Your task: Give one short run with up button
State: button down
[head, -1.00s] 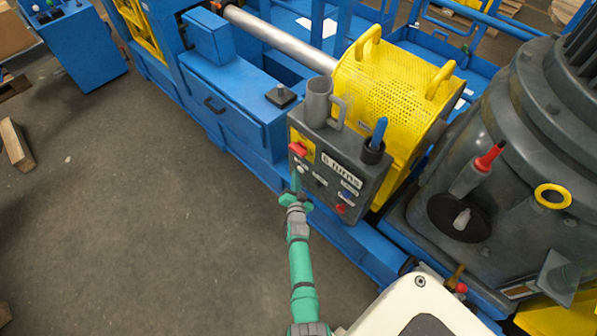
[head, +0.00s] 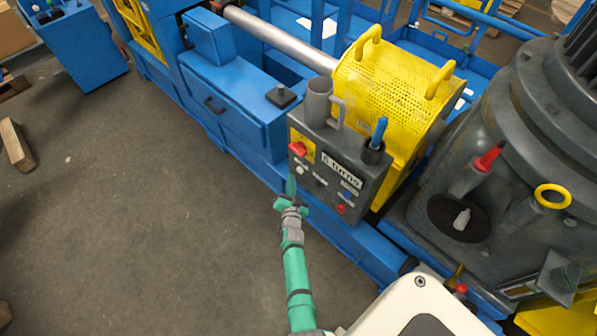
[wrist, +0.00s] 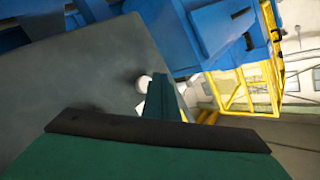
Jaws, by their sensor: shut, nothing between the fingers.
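A grey control box (head: 335,172) faces the aisle, with a "5 turns" label (head: 341,168). A red switch (head: 299,149) on a yellow plate sits at its upper left, with a white button (head: 300,170) below it. A blue button (head: 348,195) and a red button (head: 341,209) sit at lower right. The small button labels are too small to read. My green gripper (head: 290,187) is shut and empty, just below and left of the white button, apparently apart from it. In the wrist view, the gripper tip (wrist: 160,95) partly hides a white button (wrist: 143,82).
A grey cup (head: 317,103) and a blue-handled tool in a holder (head: 373,153) sit atop the box. A yellow perforated guard (head: 390,90) stands behind, and a large grey motor housing (head: 530,120) at right. The floor at left is mostly clear.

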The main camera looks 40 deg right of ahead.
jog(key=shift+s+a, duration=0.15)
jog(key=shift+a, duration=1.95)
jog(key=s+a+r+n+t+y, duration=0.15)
jog(key=s+a+n, duration=0.25)
jog(key=s+a, duration=0.6)
jog(key=s+a+r+n+t+y, duration=0.1)
jog(key=s+a+r+n+y, duration=0.2)
jog(key=s+a, duration=0.7)
jog(key=s+a+r+n+y, duration=0.3)
jog(key=s+a+r, duration=0.4)
jog(key=r, duration=0.4)
jog(key=s+a+r+n+y, duration=0.3)
jog(key=s+a+r+n, duration=0.2)
jog(key=s+a+r, duration=0.3)
notch_tip(320, 180, up, 4)
jog(key=shift+s+f, duration=0.2)
jog(key=shift+s, duration=0.35)
jog(key=shift+a, duration=0.1)
